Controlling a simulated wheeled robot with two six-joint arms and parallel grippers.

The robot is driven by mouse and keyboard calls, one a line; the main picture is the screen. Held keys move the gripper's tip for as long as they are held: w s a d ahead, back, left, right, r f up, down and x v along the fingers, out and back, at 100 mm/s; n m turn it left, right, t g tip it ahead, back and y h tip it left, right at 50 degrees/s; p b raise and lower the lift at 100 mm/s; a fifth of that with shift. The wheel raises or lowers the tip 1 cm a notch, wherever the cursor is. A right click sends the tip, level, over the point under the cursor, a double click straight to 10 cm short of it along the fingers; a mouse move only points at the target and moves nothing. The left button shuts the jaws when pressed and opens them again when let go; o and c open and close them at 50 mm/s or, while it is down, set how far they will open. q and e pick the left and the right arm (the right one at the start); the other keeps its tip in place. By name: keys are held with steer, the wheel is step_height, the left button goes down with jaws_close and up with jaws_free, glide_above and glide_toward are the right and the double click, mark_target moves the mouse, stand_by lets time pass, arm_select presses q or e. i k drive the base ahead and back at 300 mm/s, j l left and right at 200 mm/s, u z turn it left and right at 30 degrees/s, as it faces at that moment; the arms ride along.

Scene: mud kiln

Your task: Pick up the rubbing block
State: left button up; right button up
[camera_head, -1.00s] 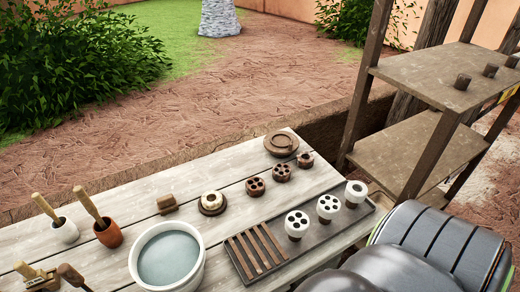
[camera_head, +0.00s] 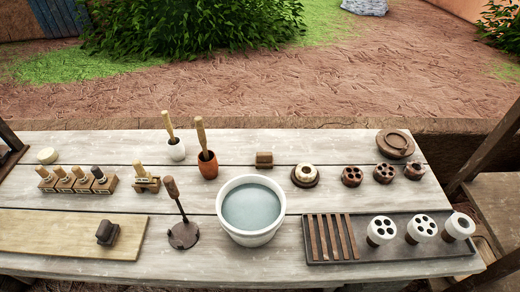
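A small dark brown block (camera_head: 107,232) with a rounded top sits on the right part of a pale wooden board (camera_head: 50,236) at the front left of the table; it looks most like the rubbing block. A smaller brown wooden block (camera_head: 264,160) stands behind the white basin, and I cannot tell for certain which of the two is meant. Neither gripper shows in the head view, so their states are hidden.
A white basin of water (camera_head: 251,236) stands mid-table. A dark tool with an upright handle (camera_head: 183,235) stands between board and basin. Several wooden stamps (camera_head: 74,180) line up behind the board. A dark tray (camera_head: 396,257) with slats and white pieces lies right.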

mark_target(107, 233)
steer(key=u, duration=1.45)
